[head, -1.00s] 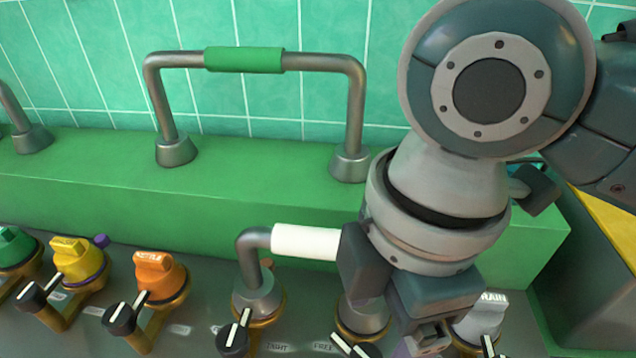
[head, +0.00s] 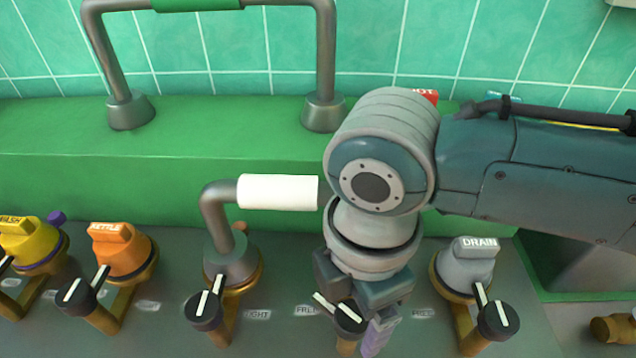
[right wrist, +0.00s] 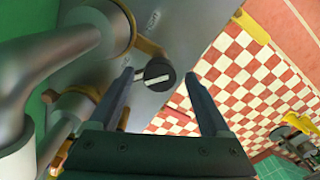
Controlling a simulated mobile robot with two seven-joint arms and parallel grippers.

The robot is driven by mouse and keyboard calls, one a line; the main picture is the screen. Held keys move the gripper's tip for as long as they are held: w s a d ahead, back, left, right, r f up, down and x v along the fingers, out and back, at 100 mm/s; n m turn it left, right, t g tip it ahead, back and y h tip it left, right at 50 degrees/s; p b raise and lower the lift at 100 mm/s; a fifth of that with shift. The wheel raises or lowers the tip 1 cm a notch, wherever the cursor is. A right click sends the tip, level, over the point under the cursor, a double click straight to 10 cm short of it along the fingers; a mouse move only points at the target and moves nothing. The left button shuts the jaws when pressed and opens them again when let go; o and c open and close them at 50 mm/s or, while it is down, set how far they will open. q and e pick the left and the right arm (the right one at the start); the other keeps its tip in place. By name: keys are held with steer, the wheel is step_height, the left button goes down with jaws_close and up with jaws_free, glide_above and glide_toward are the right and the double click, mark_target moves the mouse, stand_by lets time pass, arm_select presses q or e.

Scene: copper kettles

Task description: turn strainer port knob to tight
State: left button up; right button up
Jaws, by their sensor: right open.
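A black knob (head: 348,318) with a white pointer line sits on the grey panel below my right gripper (head: 358,300). I can read no strainer name beside it. In the head view its pointer slants up and to the left, and the gripper partly covers it. In the right wrist view the knob (right wrist: 158,74) lies between the two spread fingertips of my right gripper (right wrist: 160,77), with a gap on each side. The gripper is open and holds nothing. My left gripper is not in view.
Similar black knobs stand left (head: 204,308) and right (head: 497,318), by small tight and free labels. A white handle (head: 278,192) on a bent pipe is just left of my right arm. A grey drain cap (head: 468,265) stands to the right. A green ledge (head: 70,155) runs behind.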

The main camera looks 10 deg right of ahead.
jaws_close()
stand_by(0.7)
